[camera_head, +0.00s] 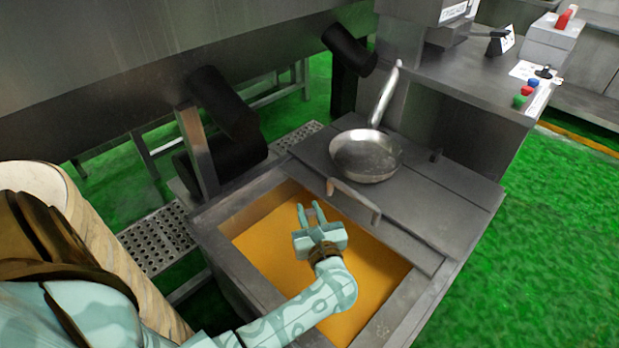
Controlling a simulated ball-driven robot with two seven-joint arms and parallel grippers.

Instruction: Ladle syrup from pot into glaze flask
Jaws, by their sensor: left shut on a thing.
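The pot is a square steel vat (232,262) holding orange-yellow syrup (276,248). Its flat steel lid (440,195) covers the far right part and has a raised bar handle (358,198). A shiny metal ladle (365,156) with a round bowl rests on the lid, its long handle pointing up and back. My left gripper (311,208) is over the open syrup, left of the lid handle and apart from the ladle. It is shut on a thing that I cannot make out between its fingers. I cannot make out a glaze flask. My right gripper is not in view.
A steel counter (470,72) with a control box (550,40) and coloured buttons (525,92) stands behind the vat. A large steel drum or trough (160,60) fills the upper left. Black cylinders (225,105) stick out under it. Green floor (545,240) is clear at right.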

